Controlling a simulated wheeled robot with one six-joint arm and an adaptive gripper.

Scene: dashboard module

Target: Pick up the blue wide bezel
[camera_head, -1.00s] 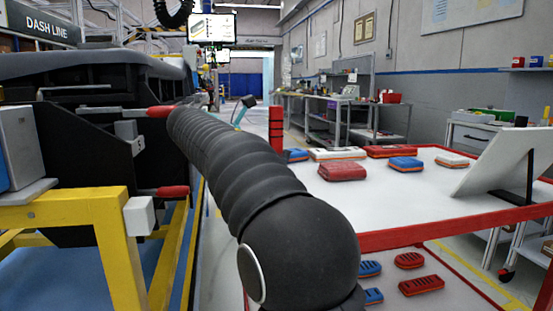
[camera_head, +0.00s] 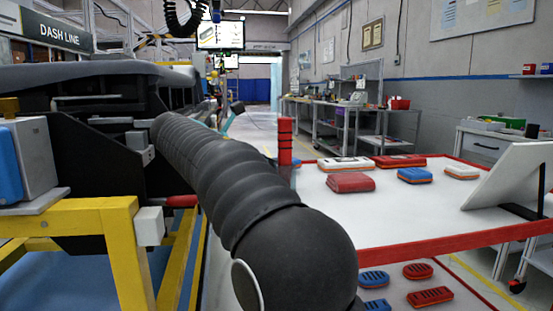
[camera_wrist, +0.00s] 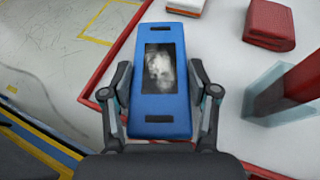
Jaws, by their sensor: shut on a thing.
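The blue wide bezel (camera_wrist: 158,130) is a long blue piece with a dark, shiny window in its middle and a dark slot near each end. It fills the middle of the wrist view. My gripper (camera_wrist: 160,75) is shut on it, with one finger against each long side. White surface shows beyond the bezel; I cannot tell how high it is above that surface. In the head view my arm hides the gripper and the held bezel.
The white table (camera_head: 400,215) has a red edge and bears a red piece (camera_head: 350,182), a blue piece (camera_head: 414,175) and others. A red post (camera_head: 285,140) stands beside my arm; it also shows in the wrist view (camera_wrist: 300,80). A tilted white panel stands right. A yellow frame (camera_head: 125,250) is left.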

